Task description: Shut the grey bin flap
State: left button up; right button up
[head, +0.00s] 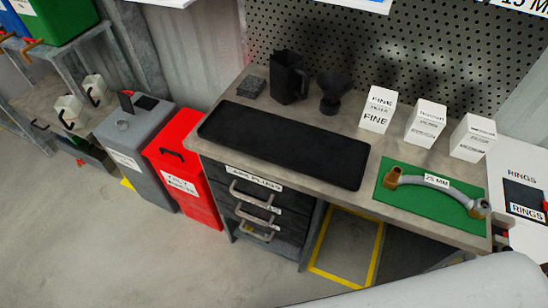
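The grey bin (149,150) stands on the floor at the left, beside the red bin. On its top is a dark square opening (147,102). A small dark flap (126,101) stands up at the left edge of this opening, so the flap looks open. A round grey fitting sits on the bin's top in front of the flap. Neither of my grippers shows in the head view. A pale rounded shape at the lower right edge may be part of my own arm.
The red bin (182,167) with a black handle stands between the grey bin and the workbench (222,108). The bench bears a black tray (285,145), white boxes and a green mat (389,197) with a hose. A shelf with jugs stands left. The floor in front is clear.

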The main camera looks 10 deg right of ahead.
aim_at(126, 104)
jog(key=i+j+z, duration=0.1)
jog(key=j, duration=0.2)
jog(key=i+j+z, duration=0.2)
jog(key=i+j, duration=0.15)
jog(key=j, duration=0.3)
jog(key=i+j+z, duration=0.15)
jog(key=j, duration=0.2)
